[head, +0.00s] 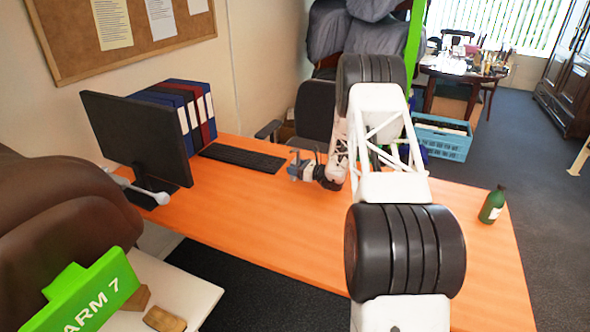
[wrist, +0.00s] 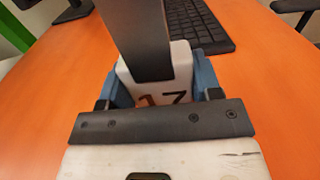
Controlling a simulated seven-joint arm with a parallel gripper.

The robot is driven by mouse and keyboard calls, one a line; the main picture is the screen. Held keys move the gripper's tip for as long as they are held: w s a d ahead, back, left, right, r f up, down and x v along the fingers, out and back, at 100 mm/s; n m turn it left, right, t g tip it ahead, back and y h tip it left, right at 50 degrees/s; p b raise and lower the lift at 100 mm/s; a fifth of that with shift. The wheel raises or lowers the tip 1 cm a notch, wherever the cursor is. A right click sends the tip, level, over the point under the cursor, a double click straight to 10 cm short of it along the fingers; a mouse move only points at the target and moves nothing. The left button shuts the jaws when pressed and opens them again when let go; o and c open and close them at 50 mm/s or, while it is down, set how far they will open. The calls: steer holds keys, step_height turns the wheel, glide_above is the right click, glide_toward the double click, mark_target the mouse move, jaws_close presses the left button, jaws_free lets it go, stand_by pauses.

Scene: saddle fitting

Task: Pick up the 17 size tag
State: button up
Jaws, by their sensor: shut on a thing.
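The 17 size tag (wrist: 183,66) shows in the wrist view as a white piece with "17" on its face, the 1 reddish and the 7 dark. It sits between the blue fingers of my gripper (wrist: 155,85), which is shut on it. A dark upright bar in front of the tag hides part of it. In the head view my gripper (head: 304,170) is over the orange desk, right of the keyboard. The tag is too small to make out there, and I cannot tell whether it touches the desk.
The orange desk (head: 240,225) has free room around my gripper. A keyboard (head: 242,157), a monitor (head: 135,135) and binders (head: 190,110) stand at left. A green bottle (head: 492,205) stands at the right edge. A brown saddle (head: 60,220) is at the near left.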

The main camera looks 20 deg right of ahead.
mark_target(299, 161)
steer(key=shift+r, duration=0.65)
step_height(299, 161, up, 2)
steer(key=shift+r, duration=0.1)
steer(key=s+a, duration=0.2)
steer(key=s, duration=0.5)
steer(key=s+a+r, duration=0.1)
steer(key=s, duration=0.7)
steer(key=shift+s+a, duration=0.3)
steer(key=shift+a, duration=0.05)
